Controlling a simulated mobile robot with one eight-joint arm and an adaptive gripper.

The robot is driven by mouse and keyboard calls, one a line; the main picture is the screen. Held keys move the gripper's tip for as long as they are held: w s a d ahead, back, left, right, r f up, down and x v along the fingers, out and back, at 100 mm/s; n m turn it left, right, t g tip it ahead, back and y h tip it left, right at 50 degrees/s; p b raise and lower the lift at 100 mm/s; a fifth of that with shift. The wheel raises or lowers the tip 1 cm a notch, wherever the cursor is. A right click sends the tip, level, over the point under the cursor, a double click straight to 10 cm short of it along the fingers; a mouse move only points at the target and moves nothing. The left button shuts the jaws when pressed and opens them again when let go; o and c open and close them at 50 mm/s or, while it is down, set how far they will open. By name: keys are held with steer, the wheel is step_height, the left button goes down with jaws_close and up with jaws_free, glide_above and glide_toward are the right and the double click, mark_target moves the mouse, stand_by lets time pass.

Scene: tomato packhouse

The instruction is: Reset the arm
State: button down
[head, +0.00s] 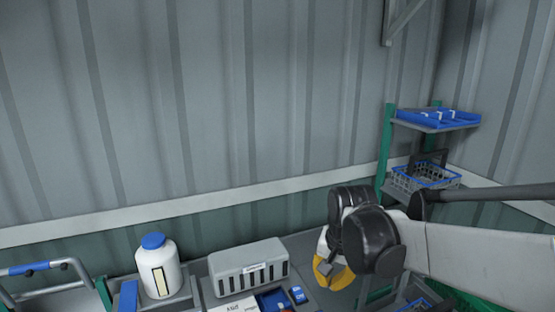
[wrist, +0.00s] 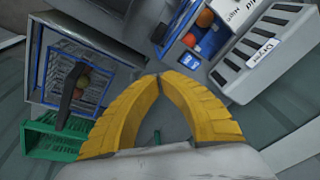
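My gripper (wrist: 160,76) shows in the wrist view as two yellow ribbed fingers. They curve inward and their tips meet, with nothing seen held between them. In the head view the yellow gripper (head: 332,272) points down at the lower right of centre, partly hidden by my dark wrist joint. My arm reaches in from the right edge. The gripper hangs beside the right end of a grey slotted box (head: 246,272); I cannot tell how high above the surface it is.
A white bottle (head: 158,272) with a blue cap stands left of the box. A blue tray (wrist: 209,38) holds round orange-red items. A wire basket (wrist: 58,75) and green crate (wrist: 45,140) lie left in the wrist view. A shelf (head: 437,125) stands at the back right.

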steer(key=s+d+f+n+t+b, duration=0.2)
steer(key=s+d+f+b, duration=0.1)
steer(key=s, duration=0.5)
steer(key=s+d+f+n+t+b, duration=0.2)
steer(key=s+b, duration=0.3)
steer(key=s, duration=0.3)
steer(key=shift+s+d+f+n, duration=0.3)
steer(key=shift+d+f, duration=0.45)
steer(key=shift+f, duration=0.15)
